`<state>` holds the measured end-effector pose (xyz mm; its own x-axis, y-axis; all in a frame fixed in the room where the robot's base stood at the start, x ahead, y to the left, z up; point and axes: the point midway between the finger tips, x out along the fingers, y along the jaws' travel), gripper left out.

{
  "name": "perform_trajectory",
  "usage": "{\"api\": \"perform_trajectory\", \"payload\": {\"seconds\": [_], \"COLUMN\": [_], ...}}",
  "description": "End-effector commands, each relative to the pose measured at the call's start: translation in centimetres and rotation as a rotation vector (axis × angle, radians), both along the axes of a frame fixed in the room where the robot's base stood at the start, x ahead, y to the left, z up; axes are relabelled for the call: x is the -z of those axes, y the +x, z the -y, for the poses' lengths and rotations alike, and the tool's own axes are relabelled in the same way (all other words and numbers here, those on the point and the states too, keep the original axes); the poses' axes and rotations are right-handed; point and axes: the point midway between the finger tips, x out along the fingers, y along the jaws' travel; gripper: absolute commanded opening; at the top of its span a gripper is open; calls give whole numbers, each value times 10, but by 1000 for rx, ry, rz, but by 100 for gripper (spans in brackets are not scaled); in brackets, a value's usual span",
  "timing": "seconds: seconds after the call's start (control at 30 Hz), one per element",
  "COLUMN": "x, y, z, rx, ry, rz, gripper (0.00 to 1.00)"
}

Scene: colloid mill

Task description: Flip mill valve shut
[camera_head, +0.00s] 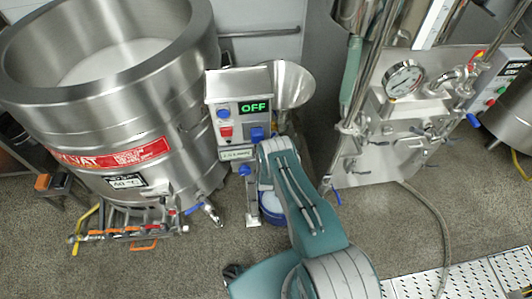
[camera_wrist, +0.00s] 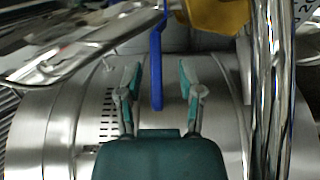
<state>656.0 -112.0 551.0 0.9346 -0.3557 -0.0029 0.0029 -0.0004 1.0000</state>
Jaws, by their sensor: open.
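The colloid mill stands in the middle of the head view, with a steel control box (camera_head: 238,88) whose display reads OFF and a steel funnel hopper (camera_head: 292,85). In the wrist view a long blue valve handle (camera_wrist: 156,70) hangs straight down. My gripper (camera_wrist: 159,75) is open, with one teal finger on each side of the handle. The handle shows between the fingers, and neither finger appears to touch it. I cannot tell how deep it sits between them. In the head view my arm covers much of the mill's lower part, and the gripper is hidden.
A large steel vat (camera_head: 112,75) with a red label stands at the left, with piping (camera_head: 130,225) at its base. A steel machine with a gauge (camera_head: 403,79) stands at the right. A blue tub (camera_head: 272,212) shows beside my arm. Grey floor (camera_head: 190,265) is open at the front left.

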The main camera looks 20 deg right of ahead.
Motion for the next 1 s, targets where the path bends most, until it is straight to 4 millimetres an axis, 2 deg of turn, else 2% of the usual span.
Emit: {"api": "perform_trajectory", "payload": {"seconds": [0.53,0.7,1.0], "x": [2,2,2], "y": [-90,-103,-104], "z": [-36,-40,-41], "rx": [-2,-2,-1], "ry": [-1,0,0], "rz": [-7,-5,-4], "gripper": [49,49,49]}}
